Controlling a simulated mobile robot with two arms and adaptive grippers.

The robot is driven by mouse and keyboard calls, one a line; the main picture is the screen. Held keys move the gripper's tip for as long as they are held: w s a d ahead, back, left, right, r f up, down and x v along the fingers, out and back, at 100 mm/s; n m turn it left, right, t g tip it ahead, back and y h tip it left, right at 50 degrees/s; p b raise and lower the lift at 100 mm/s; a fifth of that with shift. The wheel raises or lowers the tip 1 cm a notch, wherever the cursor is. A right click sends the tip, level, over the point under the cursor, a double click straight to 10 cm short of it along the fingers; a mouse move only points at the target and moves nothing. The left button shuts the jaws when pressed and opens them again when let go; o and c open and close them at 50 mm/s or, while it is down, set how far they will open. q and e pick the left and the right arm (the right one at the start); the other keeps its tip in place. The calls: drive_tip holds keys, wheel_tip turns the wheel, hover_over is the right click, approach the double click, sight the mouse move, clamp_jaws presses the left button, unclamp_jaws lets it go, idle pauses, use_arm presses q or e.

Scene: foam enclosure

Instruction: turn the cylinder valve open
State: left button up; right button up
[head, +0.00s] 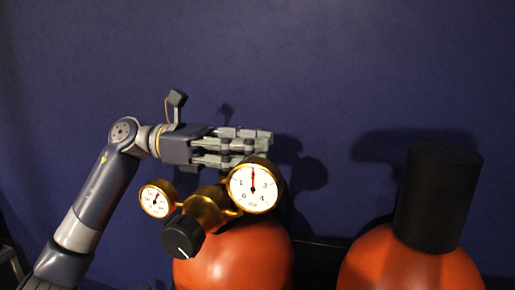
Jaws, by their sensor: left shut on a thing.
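An orange cylinder (235,257) stands at the lower middle with a brass regulator (205,207) on its top. The regulator carries a small gauge (157,199) on the left, a larger gauge (253,187) on the right, and a black knob (184,238) in front. My left gripper (258,145) reaches in from the left, its fingers pointing right, just above and behind the larger gauge. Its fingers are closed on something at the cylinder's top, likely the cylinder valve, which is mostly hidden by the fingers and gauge. My right gripper is not in view.
A second orange cylinder (408,265) with a tall black cap (438,198) stands at the right. A plain dark blue wall (330,60) is close behind. The space above the cylinders is clear.

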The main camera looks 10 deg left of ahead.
use_arm(q)
drive_tip(key=shift+a, duration=0.1)
drive_tip(key=shift+c, duration=0.2)
drive_tip(key=o, duration=1)
drive_tip(key=shift+a, duration=0.1)
drive_tip(key=shift+o, duration=0.2)
drive_tip(key=shift+a, duration=0.15)
drive_tip(key=a, duration=1.2)
drive_tip(key=shift+o, duration=0.5)
